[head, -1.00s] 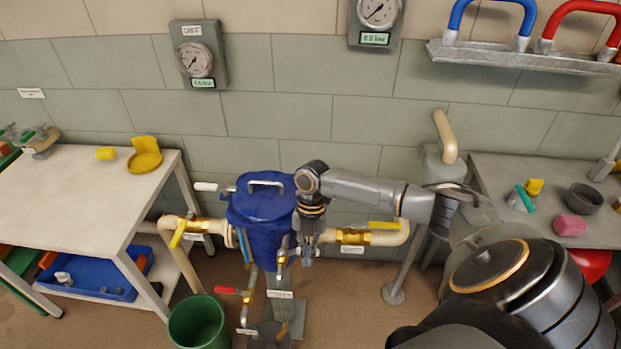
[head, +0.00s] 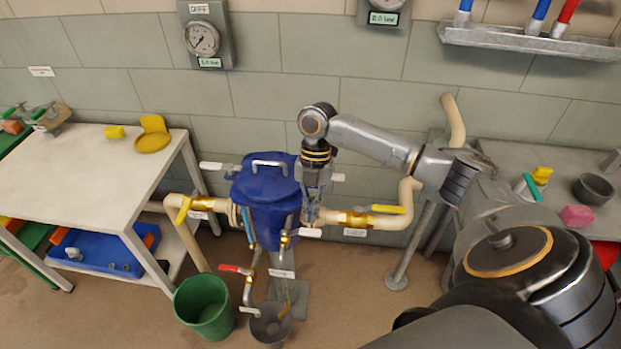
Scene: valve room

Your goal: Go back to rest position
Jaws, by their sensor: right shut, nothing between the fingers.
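My right arm comes in from the right, and its gripper (head: 309,216) points down just in front of the right side of the blue filter vessel (head: 268,208). The gripper is small in the picture; its fingers are together with nothing seen between them. Whether it touches the vessel or the pipework is hard to tell. The vessel has a lid with a grey handle (head: 270,162). Yellow-handled valves sit on the pipe at its left (head: 184,208) and right (head: 386,209). A red-handled valve (head: 236,269) is below. My left gripper is out of the picture.
A white table (head: 75,180) stands at left with a blue tray (head: 100,257) beneath. A green bucket (head: 203,308) and a grey bucket (head: 271,325) are on the floor. A grey bench at right holds a bowl (head: 593,188) and a pink block (head: 577,216). Gauges hang on the wall.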

